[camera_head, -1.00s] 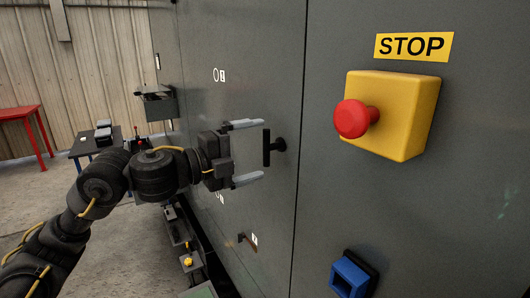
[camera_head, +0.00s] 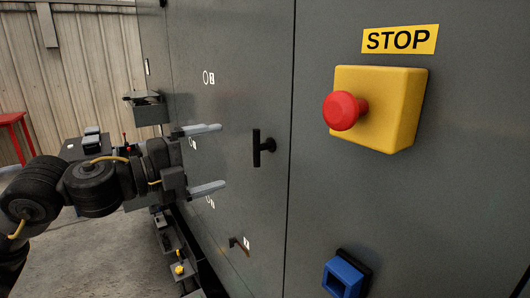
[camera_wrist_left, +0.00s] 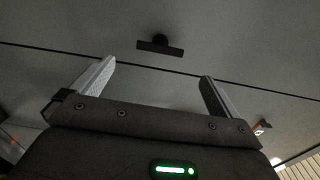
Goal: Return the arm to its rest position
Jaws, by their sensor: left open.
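My left gripper (camera_head: 206,159) is open and empty, with its two grey fingers apart, in front of the grey enclosure (camera_head: 225,100). A black T-shaped handle (camera_head: 258,148) stands out from the enclosure door to the right of the fingertips, with a clear gap between them. In the left wrist view the fingers (camera_wrist_left: 155,85) are spread with nothing between them, and the handle (camera_wrist_left: 160,46) shows beyond them. My right gripper is not in view.
A yellow box with a red stop button (camera_head: 347,110) juts from the panel at right, under a STOP sign (camera_head: 400,40). A blue square fitting (camera_head: 346,276) is below. A dark open box (camera_head: 147,108) sticks out at left. A red table (camera_head: 14,135) stands far left.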

